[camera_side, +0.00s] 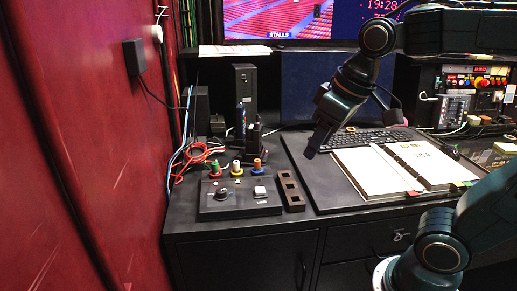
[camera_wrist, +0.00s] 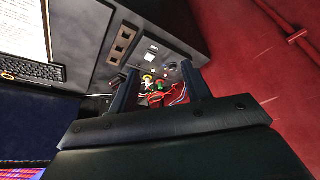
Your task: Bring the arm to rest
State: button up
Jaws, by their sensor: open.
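My gripper (camera_side: 316,141) hangs in the air over the left part of the desk mat, right of the button box, pointing down. In the wrist view its two fingers (camera_wrist: 158,84) stand apart with nothing held between them; my gripper is open. The cue button box (camera_side: 240,202) sits on the desk at the left, with green, white and orange knobs at its back and a white button. In the wrist view the box (camera_wrist: 170,58) shows beyond the fingers, partly hidden by them.
An open binder (camera_side: 365,170) and a keyboard (camera_side: 350,140) lie on the mat. A dark slotted strip (camera_side: 290,190) lies beside the box. Red and blue cables (camera_side: 195,155) run behind the box. A red wall (camera_side: 95,150) bounds the left, and a monitor (camera_side: 280,20) stands at the back.

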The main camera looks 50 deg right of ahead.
jog(key=s+f+t, duration=0.1)
jog(key=s+f, duration=0.2)
jog(key=s, duration=0.4)
jog(key=shift+d+f, duration=0.15)
jog(key=shift+f, duration=0.15)
